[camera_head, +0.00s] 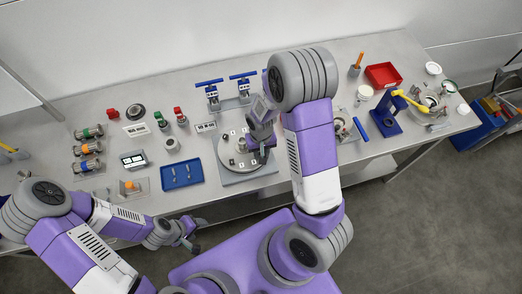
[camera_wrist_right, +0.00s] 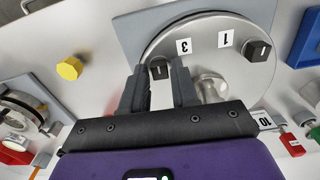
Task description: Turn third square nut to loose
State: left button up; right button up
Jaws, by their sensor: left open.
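The round grey plate (camera_head: 229,164) with several dark square nuts and number labels sits on the bench and is partly hidden by my right arm. In the right wrist view, the third square nut (camera_wrist_right: 159,68) stands beside the white label 3 (camera_wrist_right: 183,46). My right gripper (camera_wrist_right: 160,72) has one finger on each side of this nut, close to it. I cannot tell whether both fingers touch it. Another square nut (camera_wrist_right: 258,50) is beside label 1 (camera_wrist_right: 226,38). My left gripper (camera_head: 188,236) is open and empty, low in front of the bench edge.
Blue-handled clamps (camera_head: 226,90) stand behind the plate. A blue tray (camera_head: 181,174) lies to its left. A blue stand (camera_head: 386,114) and a red bin (camera_head: 383,76) are to the right. A yellow knob (camera_wrist_right: 70,68) is near the plate in the right wrist view.

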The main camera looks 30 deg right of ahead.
jog(key=shift+o, duration=1.1)
notch_tip(320, 180, up, 8)
jog(key=shift+f, duration=0.2)
